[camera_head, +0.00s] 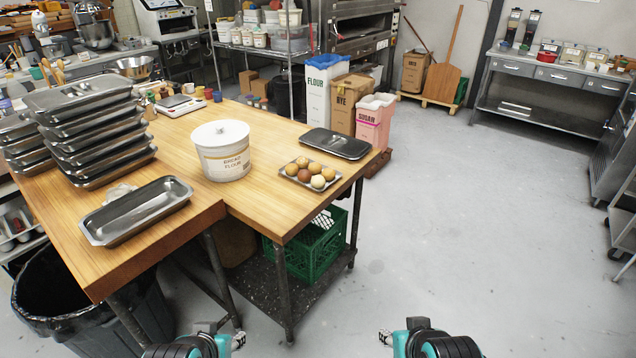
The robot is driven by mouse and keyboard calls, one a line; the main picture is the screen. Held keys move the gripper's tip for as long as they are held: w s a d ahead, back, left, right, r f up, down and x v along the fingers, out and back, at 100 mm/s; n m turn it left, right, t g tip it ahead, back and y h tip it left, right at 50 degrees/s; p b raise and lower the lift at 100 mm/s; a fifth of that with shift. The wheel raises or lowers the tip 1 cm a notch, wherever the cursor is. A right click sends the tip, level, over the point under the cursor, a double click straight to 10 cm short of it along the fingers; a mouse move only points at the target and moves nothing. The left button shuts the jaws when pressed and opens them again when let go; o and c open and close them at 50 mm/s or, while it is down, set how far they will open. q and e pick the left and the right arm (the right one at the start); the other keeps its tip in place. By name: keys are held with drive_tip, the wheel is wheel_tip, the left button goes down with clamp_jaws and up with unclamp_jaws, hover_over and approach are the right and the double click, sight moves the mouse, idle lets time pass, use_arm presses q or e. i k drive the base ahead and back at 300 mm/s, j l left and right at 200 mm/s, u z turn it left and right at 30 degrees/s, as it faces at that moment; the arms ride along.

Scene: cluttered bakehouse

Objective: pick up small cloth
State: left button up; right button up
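A small crumpled whitish thing that looks like a cloth (120,191) lies on the wooden table, partly hidden behind an empty metal tray (140,208). A black-and-white patterned piece (322,219), perhaps also cloth, shows at the top of a green crate (318,253) under the table; its shape is unclear. My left gripper (239,341) is low in the picture, in front of the table and away from both. My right gripper (385,338) is at the bottom, right of the table. Both are small and seen from the side, with nothing visible in them.
The wooden table (190,143) holds stacked metal trays (95,135), a white flour tub (222,150), a tray of egg-like items (310,174) and a dark lid (335,144). A black bin (62,312) stands at lower left. The floor (480,220) at right is open.

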sight(113, 193)
drive_tip(key=u, duration=1.25)
